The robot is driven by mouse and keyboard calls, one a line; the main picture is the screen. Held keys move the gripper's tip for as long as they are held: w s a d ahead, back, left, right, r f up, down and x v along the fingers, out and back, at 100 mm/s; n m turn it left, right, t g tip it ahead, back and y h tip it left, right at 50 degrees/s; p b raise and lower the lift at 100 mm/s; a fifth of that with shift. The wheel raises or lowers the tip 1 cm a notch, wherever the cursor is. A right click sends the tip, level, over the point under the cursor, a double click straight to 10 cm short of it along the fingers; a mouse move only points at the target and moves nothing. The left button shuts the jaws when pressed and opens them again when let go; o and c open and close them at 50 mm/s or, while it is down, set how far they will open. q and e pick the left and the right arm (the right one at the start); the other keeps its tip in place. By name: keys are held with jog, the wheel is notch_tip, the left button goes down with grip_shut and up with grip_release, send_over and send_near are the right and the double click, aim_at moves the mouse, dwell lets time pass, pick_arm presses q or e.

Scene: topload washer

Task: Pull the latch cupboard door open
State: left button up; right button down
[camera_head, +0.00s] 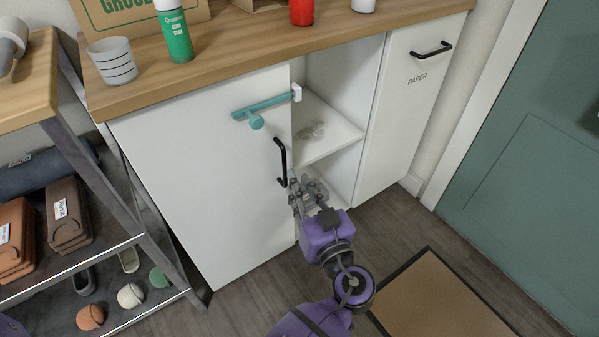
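The white latch cupboard door (205,175) fills the left of the counter unit and looks closed or nearly closed. A teal latch bar with a round knob (262,107) lies across its upper right, its right end at a white catch (297,92). The black door handle (281,162) stands upright near the door's right edge.
Open shelves (330,130) are right of the door. A white PAPER cupboard (410,110) stands further right. A green can (174,35) and striped cup (113,61) stand on the worktop. A shoe rack (90,270) is at left, a brown mat (440,300) lies on the floor.

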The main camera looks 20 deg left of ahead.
aim_at(285, 166)
pick_arm(q)
jog(key=shift+n, duration=0.6)
jog(key=x, duration=0.8)
jog(key=shift+s+a, duration=0.2)
jog(key=shift+a, duration=0.25)
grip_shut()
